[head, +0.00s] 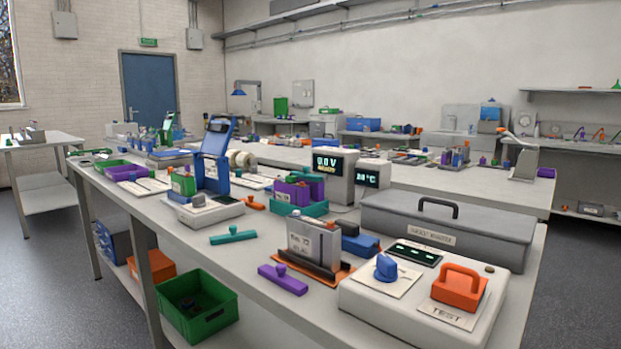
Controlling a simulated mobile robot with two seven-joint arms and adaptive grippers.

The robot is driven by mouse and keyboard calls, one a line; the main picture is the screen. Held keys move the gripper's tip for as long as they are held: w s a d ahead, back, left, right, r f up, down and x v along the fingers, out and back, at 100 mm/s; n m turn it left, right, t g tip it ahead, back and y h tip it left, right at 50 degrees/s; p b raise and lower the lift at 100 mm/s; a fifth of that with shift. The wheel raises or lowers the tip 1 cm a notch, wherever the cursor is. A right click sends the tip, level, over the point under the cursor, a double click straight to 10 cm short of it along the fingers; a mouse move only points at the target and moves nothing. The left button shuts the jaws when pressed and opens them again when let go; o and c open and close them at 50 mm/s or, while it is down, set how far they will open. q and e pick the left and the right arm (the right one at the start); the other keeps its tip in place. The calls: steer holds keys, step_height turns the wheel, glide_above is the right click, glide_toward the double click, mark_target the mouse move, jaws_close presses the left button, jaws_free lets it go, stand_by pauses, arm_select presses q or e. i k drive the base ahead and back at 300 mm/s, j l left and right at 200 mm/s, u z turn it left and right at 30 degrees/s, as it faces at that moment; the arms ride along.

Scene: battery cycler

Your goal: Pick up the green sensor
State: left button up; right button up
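A teal-green bar with a small round knob on top (233,236) lies on the near bench, close to its front edge and left of the grey cell block; it looks like the green sensor. A purple bar of like shape (284,280) lies nearer, by the front edge. A small orange piece of similar form (255,203) lies behind the teal-green bar. Neither of my grippers is in view, and nothing is seen touching the teal-green bar.
The grey cell block (314,243) stands on an orange mat, right of the teal-green bar. A white tester (421,302) with an orange handle is at the near right. A white unit with a blue raised lid (215,158) stands behind left. Bare benchtop surrounds the teal-green bar.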

mark_target(290, 179)
steer(key=z, duration=0.55)
steer(key=i+j+z, duration=0.15)
steer(key=j+z, duration=0.5)
steer(key=i+j+z, duration=0.1)
steer(key=j+z, duration=0.55)
steer(key=j, duration=0.8)
